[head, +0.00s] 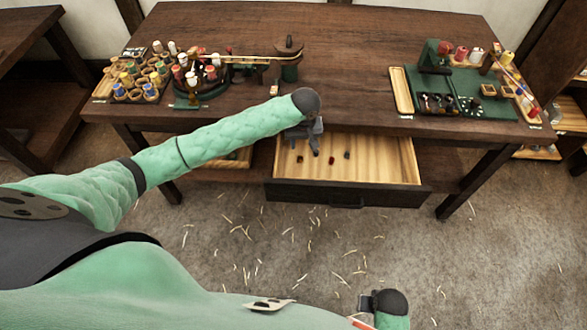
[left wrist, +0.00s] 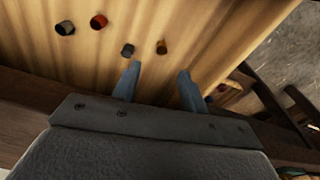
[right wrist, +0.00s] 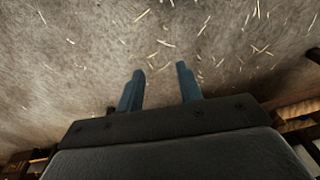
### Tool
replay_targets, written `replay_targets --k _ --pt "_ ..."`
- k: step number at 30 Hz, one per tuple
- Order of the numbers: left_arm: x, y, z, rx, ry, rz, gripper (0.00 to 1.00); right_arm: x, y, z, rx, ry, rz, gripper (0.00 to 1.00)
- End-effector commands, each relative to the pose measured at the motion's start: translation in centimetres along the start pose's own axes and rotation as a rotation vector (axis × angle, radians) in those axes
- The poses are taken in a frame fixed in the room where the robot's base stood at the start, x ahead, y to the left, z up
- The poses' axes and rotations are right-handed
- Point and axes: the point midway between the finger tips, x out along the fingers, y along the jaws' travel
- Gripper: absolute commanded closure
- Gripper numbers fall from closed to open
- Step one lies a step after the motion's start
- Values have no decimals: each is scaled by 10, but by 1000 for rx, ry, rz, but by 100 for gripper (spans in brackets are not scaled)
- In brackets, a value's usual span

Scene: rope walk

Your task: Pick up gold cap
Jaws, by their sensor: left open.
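The gold cap (left wrist: 161,47) lies in the open drawer (left wrist: 40,60), seen in the left wrist view just beyond and between the fingertips of my left gripper (left wrist: 160,70). The gripper is open and empty, apart from the cap. A dark grey cap (left wrist: 128,49) lies close to its left. A red cap (left wrist: 98,21) and a black cap (left wrist: 65,28) lie farther left. In the head view my left gripper (head: 315,150) points down into the drawer and hides part of it. My right gripper (right wrist: 160,72) is open and empty above the floor.
The drawer's front wall (head: 345,193) and the table edge above it bound the space around my left gripper. A spool rack (head: 100,97) and rope device stand at left on the table (head: 350,60); a green tray (head: 468,102) stands right. Straw litters the floor.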

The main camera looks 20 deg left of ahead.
Motion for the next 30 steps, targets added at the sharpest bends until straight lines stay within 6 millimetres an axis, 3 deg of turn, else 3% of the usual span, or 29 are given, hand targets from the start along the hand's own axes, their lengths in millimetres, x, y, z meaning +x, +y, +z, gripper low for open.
replay_targets --k 4,15,24,30 --pt "5 -2 -8 -27 4 -8 57 7 1 -1 2 -1 3 64" --pt "32 -2 -6 -27 4 -8 57 31 4 8 3 -3 6 64" --pt "60 -1 0 -26 2 -8 57 78 14 31 2 -12 16 64" --pt "77 -1 0 -25 4 -7 57 94 17 39 2 -10 19 64"
